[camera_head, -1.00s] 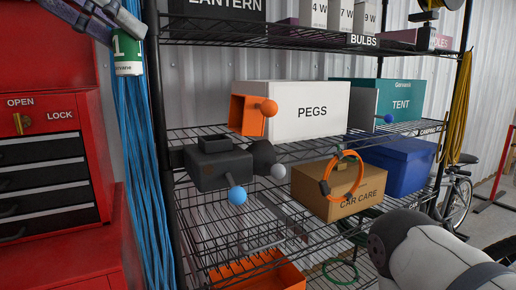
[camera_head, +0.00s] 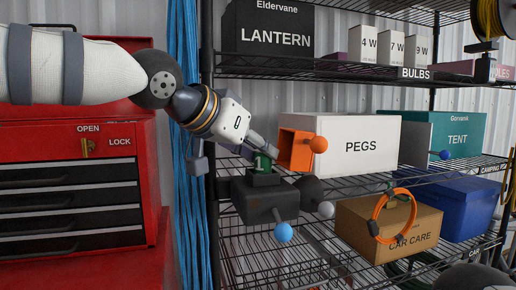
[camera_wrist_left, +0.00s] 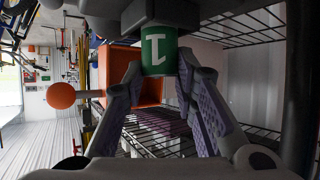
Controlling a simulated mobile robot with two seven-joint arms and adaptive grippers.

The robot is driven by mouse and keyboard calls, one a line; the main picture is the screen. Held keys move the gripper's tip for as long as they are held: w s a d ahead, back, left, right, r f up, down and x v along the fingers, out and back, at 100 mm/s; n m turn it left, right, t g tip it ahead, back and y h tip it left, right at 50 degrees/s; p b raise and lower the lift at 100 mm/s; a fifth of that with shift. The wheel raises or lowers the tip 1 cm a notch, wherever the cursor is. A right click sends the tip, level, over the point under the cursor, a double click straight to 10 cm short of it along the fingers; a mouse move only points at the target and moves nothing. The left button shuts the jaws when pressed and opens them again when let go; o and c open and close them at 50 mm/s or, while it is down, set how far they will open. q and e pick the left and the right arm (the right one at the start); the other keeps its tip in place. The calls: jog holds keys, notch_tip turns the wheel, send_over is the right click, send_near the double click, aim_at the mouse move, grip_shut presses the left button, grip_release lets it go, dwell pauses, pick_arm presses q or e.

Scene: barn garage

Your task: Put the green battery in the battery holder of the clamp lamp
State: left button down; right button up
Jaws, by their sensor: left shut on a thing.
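The clamp lamp (camera_head: 262,205) is a dark grey body with a black head and a blue ball on a stem, on the middle wire shelf. Its battery holder (camera_head: 264,180) is the dark raised part on top. My left gripper (camera_head: 262,153) comes down from the upper left and is shut on the green battery (camera_head: 261,163). The battery's lower end meets the holder; how deep it sits is hidden. In the left wrist view the battery (camera_wrist_left: 159,50), with a white "1", is between the fingertips, its far end against a dark part. My right gripper is out of view.
An orange open box (camera_head: 294,149) with an orange ball stands close right of my left gripper. Behind are a white PEGS box (camera_head: 362,146) and a teal TENT box (camera_head: 457,137). A CAR CARE box (camera_head: 385,228) sits at right. A shelf post stands left of the lamp.

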pick_arm(q)
jog(key=shift+s, duration=0.2)
jog(key=c, duration=1.3)
grip_release()
jog(key=shift+f, duration=0.1)
jog(key=shift+a+r, duration=0.15)
jog(key=shift+r, duration=0.15)
jog(key=v, duration=1.1)
jog(key=shift+s+a, duration=0.15)
jog(key=shift+s, duration=0.2)
jog(key=shift+r, duration=0.1)
